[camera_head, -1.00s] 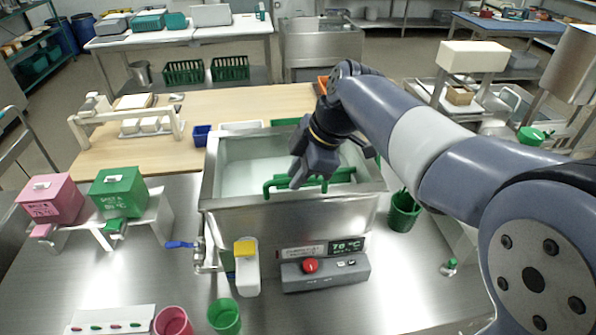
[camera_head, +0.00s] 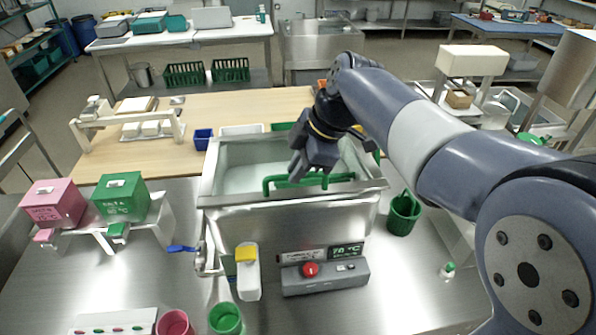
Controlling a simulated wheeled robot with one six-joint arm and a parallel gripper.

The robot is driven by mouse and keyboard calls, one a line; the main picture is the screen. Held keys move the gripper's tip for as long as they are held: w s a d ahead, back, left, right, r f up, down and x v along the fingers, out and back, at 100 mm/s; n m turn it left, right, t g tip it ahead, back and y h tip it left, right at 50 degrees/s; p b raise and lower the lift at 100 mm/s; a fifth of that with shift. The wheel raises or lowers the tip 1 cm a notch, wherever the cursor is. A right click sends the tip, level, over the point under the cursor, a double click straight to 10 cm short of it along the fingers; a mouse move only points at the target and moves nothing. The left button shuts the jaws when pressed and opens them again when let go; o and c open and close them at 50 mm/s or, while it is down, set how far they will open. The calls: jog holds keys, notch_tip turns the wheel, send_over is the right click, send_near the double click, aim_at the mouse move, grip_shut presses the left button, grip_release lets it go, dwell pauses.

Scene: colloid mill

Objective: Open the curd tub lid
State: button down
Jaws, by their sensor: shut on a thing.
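The curd tub (camera_head: 290,235) is a steel, box-shaped vessel standing on the steel bench in the middle of the view. A pale, flat surface shows inside its raised steel rim; I cannot tell whether this is the lid's top or the contents. A green bar handle (camera_head: 343,179) runs along the near side of the tub's top and appears to belong to the lid. My gripper (camera_head: 308,175) reaches down from the right and is shut on the green handle near its middle. The gripper and wrist hide part of the handle and the tub's far right corner.
A control box (camera_head: 325,277) with a red knob, a white bottle (camera_head: 248,280) and a blue-handled valve (camera_head: 190,248) crowd the tub's front. Pink (camera_head: 55,204) and green (camera_head: 121,198) boxes stand left. A green bucket (camera_head: 403,213) stands right.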

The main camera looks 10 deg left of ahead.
jog(key=w+a+r+p, duration=0.4)
jog(key=w+r+p, duration=0.1)
jog(key=w+r, duration=1.1)
jog(key=shift+w+a+r, duration=0.15)
jog(key=shift+w+r, duration=0.15)
jog(key=shift+w, duration=0.55)
dwell(0.5)
jog(key=c, duration=1.8)
grip_release()
jog(key=shift+a, duration=0.1)
jog(key=shift+o, duration=0.8)
jog(key=shift+w, duration=0.35)
jog(key=shift+o, duration=0.9)
jog(key=shift+s+r, duration=0.25)
